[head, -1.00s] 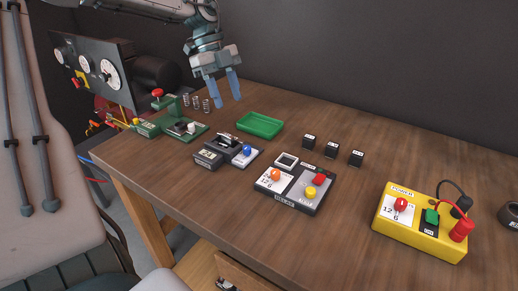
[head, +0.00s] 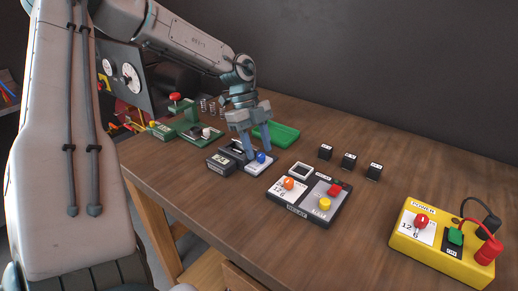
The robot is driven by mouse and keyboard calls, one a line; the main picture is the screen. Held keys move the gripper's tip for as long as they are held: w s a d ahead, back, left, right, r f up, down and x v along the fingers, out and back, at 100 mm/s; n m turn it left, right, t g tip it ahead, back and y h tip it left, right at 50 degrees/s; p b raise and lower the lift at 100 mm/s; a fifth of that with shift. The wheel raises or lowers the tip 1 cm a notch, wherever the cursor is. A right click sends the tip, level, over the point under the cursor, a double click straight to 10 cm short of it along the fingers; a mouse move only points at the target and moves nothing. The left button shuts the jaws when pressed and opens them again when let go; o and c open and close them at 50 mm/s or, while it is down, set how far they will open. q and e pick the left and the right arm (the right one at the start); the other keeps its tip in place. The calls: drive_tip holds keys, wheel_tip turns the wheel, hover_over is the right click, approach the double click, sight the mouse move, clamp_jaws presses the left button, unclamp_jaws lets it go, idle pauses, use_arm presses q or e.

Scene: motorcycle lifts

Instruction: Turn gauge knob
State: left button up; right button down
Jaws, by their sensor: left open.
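A small dark device (head: 221,161) on the bench has a blue knob (head: 261,157) on its pale panel. Its label is too small to read, so I cannot tell if this is the gauge. My left gripper (head: 260,152) is open, fingers pointing down, with its tips at the blue knob. The knob shows between the fingertips; I cannot tell whether they touch it. The fingers hide part of the device. An upright dark panel with round dials (head: 127,76) stands at the far left, partly behind my arm. My right gripper is not in view.
A green tray (head: 288,134) lies just behind the gripper. A green press with a red knob (head: 176,97) stands to the left. A relay box (head: 304,211), small black blocks (head: 348,161) and a yellow power box (head: 450,256) are to the right. Bare wood lies between them.

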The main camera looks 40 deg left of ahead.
use_arm(q)
drive_tip(key=shift+x, duration=0.8)
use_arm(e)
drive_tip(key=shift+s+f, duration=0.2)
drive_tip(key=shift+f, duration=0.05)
use_arm(q)
clamp_jaws()
drive_tip(key=m+b, duration=0.1)
drive_tip(key=m+g+b, duration=0.1)
drive_tip(key=shift+w+f+m+b, duration=0.15)
drive_tip(key=shift+m+b, duration=0.15)
drive_tip(key=shift+b, duration=0.05)
drive_tip(key=m+g+y+b, duration=0.1)
drive_tip(key=m+b, duration=0.1)
drive_tip(key=m, duration=0.2)
drive_tip(key=shift+d, duration=0.1)
drive_tip(key=shift+w+m+g+b, duration=0.1)
drive_tip(key=shift+m+g+b, duration=0.2)
drive_tip(key=shift+m, duration=0.2)
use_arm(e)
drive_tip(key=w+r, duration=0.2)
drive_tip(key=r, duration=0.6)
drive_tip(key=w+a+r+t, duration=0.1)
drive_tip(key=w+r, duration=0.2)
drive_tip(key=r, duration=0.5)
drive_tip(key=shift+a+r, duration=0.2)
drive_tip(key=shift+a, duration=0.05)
